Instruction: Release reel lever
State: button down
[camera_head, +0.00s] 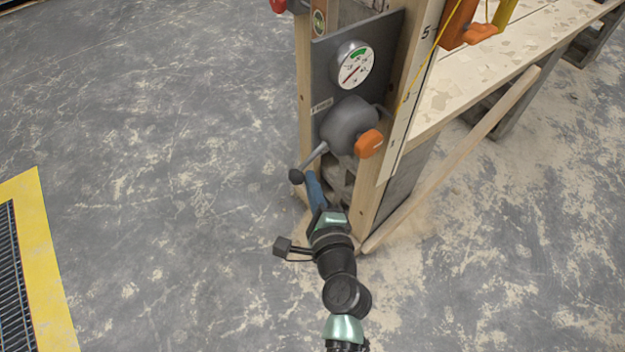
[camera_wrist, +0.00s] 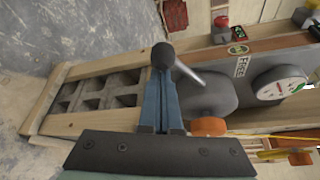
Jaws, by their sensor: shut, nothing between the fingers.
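The reel lever (camera_head: 315,157) is a grey rod with a black ball knob (camera_head: 296,176). It slants down and to the left from the dark grey reel housing (camera_head: 345,122) on the wooden post. In the wrist view the knob (camera_wrist: 163,55) shows just past my fingertips, with the rod (camera_wrist: 187,74) running right towards the housing (camera_wrist: 208,95). My gripper (camera_head: 311,174) has blue fingers, shut with nothing between them. The fingertips (camera_wrist: 161,72) are right beside the knob and rod; I cannot tell whether they touch.
An orange knob (camera_head: 369,143) sits on the housing, below a round dial (camera_head: 352,65). A small plate (camera_wrist: 243,67) reads FREE. Hollow blocks (camera_wrist: 100,88) stand in the post's base. A wooden brace (camera_head: 450,160) leans at right.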

aim_at(304, 162)
jog(key=shift+s+a+r+m+p, duration=0.15)
jog(key=shift+r+m+p, duration=0.2)
jog(key=shift+p, duration=0.7)
jog(key=shift+r, duration=0.1)
jog(key=r+m+g+y+p, duration=0.1)
jog(key=r+m+p, duration=0.1)
jog(key=p, duration=0.4)
jog(key=r+m+g+p, duration=0.1)
jog(key=r+m+p, duration=0.1)
jog(key=p, duration=0.4)
jog(key=a+r+m+g+y+p, duration=0.1)
jog(key=r+m+g+p, duration=0.1)
jog(key=p, duration=0.4)
jog(key=shift+s+y, duration=0.25)
jog(key=shift+y, duration=0.05)
jog(key=shift+f+b, duration=0.3)
jog(key=shift+r+p, duration=0.85)
